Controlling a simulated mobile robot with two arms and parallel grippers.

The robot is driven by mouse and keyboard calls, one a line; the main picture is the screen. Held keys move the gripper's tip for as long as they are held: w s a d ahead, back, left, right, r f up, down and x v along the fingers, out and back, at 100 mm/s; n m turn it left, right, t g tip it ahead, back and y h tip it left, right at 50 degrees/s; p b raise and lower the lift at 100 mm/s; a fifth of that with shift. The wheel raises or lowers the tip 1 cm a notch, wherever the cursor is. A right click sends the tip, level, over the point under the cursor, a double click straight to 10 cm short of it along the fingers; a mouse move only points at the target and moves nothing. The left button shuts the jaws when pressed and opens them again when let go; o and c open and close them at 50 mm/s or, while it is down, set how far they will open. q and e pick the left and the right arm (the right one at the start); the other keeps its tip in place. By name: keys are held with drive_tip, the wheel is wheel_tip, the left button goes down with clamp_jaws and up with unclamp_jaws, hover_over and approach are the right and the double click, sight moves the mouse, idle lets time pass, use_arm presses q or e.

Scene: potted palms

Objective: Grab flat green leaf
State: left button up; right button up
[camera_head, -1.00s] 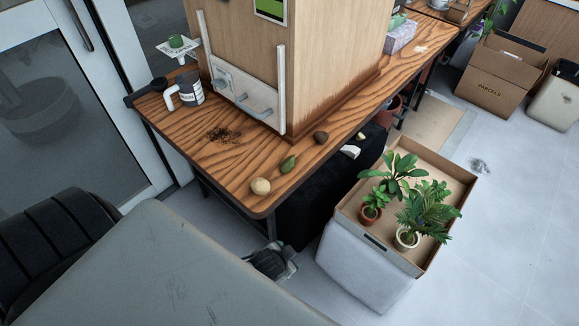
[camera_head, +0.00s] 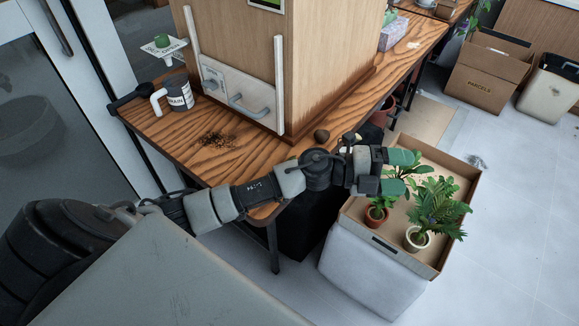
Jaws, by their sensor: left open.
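My left arm reaches across from the left, over the table's front corner. My left gripper (camera_head: 404,172) is open, with green-tipped fingers pointing right, in front of the broad-leaved plant (camera_head: 420,167) in the cardboard tray (camera_head: 467,190). The gripper hides part of that plant's flat green leaves; I cannot tell whether it touches them. A palm (camera_head: 435,205) in a cream pot (camera_head: 417,239) and a small plant in a terracotta pot (camera_head: 376,217) stand in the same tray. The green leaf-like item on the table is now hidden behind my arm. My right gripper is not in view.
The tray rests on a white block (camera_head: 370,275). A parcels box (camera_head: 478,85) and a bin (camera_head: 550,100) stand behind. Floor at right is clear.

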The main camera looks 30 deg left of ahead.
use_arm(q)
drive_tip(key=a+f+m+g+y, duration=0.2)
drive_tip(key=a+y, duration=0.3)
drive_tip(key=a, duration=0.4)
drive_tip(key=w+a+f+m+g+y, duration=0.1)
drive_tip(key=a+f+m+g+y, duration=0.1)
drive_tip(key=a+y, duration=0.4)
drive_tip(key=a+f+m+g+y, duration=0.1)
drive_tip(key=a+f+g+y, duration=0.2)
drive_tip(key=a, duration=0.8)
drive_tip(key=shift+w+a+f+m+g+y+b, duration=0.1)
drive_tip(key=shift+a+f+m+g+y+b, duration=0.1)
drive_tip(key=shift+g+y, duration=0.5)
drive_tip(key=shift+w+a+f+m+g+y+b, duration=0.1)
drive_tip(key=shift+f+m+g+y+b, duration=0.1)
drive_tip(key=shift+g+y, duration=0.5)
drive_tip(key=shift+s+d+f, duration=0.1)
drive_tip(key=shift+s+f, duration=0.1)
drive_tip(key=shift+f, duration=1.35)
drive_tip(key=shift+s+d+f, duration=0.1)
drive_tip(key=shift+s+f, duration=0.05)
drive_tip(key=shift+f, duration=1.4)
drive_tip(key=shift+c, duration=0.4)
drive_tip(key=c, duration=0.9)
